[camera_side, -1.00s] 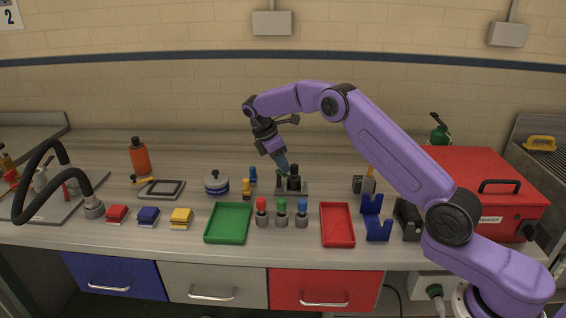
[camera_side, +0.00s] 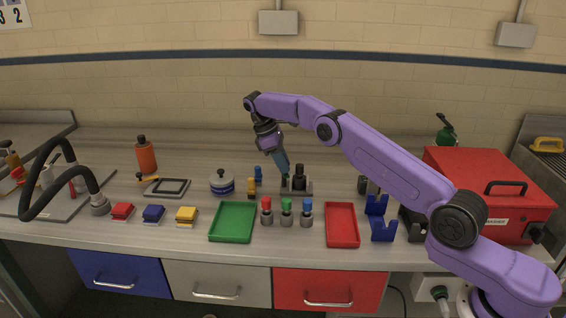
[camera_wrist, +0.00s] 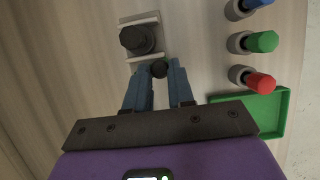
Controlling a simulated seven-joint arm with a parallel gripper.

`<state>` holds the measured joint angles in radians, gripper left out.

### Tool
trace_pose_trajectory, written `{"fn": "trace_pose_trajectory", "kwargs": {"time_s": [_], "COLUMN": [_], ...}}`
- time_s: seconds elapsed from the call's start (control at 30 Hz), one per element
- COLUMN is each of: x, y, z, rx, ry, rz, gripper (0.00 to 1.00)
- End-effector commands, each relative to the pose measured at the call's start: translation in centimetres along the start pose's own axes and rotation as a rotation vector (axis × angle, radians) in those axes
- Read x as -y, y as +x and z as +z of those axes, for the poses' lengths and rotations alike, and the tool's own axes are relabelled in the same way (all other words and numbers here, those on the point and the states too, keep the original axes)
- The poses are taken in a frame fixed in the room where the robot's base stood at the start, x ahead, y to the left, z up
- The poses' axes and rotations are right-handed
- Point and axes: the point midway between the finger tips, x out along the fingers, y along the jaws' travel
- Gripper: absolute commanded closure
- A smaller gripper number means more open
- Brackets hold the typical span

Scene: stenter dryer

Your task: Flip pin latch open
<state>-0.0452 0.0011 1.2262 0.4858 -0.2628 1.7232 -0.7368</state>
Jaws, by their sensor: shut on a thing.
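The pin latch (camera_side: 299,183) is a dark upright cylinder on a grey bracket, standing mid-bench behind the coloured knobs. In the wrist view its thick dark post (camera_wrist: 138,38) sits between two pale plates, just beyond my fingertips. My gripper (camera_side: 286,173) points down at the left side of the latch. In the wrist view my gripper (camera_wrist: 158,69) has its blue fingers shut on a small dark round knob (camera_wrist: 159,68) beside the bracket. The lower part of this knob is hidden, so its joint with the latch cannot be seen.
Red, green and blue knobs (camera_side: 286,206) stand in front of the latch, between a green tray (camera_side: 232,222) and a red tray (camera_side: 341,226). Yellow and blue small parts (camera_side: 252,187) and a round pot (camera_side: 222,183) stand left. A red box (camera_side: 488,185) is at right.

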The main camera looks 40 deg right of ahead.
Motion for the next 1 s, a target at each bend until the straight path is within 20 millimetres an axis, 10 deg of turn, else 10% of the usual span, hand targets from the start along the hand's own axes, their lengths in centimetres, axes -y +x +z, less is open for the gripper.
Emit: {"fn": "trace_pose_trajectory", "kwargs": {"time_s": [0.37,0.4,0.47,1.0], "x": [0.0,0.0,0.0,0.0], "y": [-0.2,-0.2,-0.2,-1.7], "z": [-0.1,-0.1,-0.1,0.6], "rx": [-0.004,-0.004,-0.004,-0.004], "ry": [0.001,0.001,0.001,0.002], "rz": [0.003,0.003,0.003,0.003], "gripper": [1.0,0.67,0.52,0.52]}}
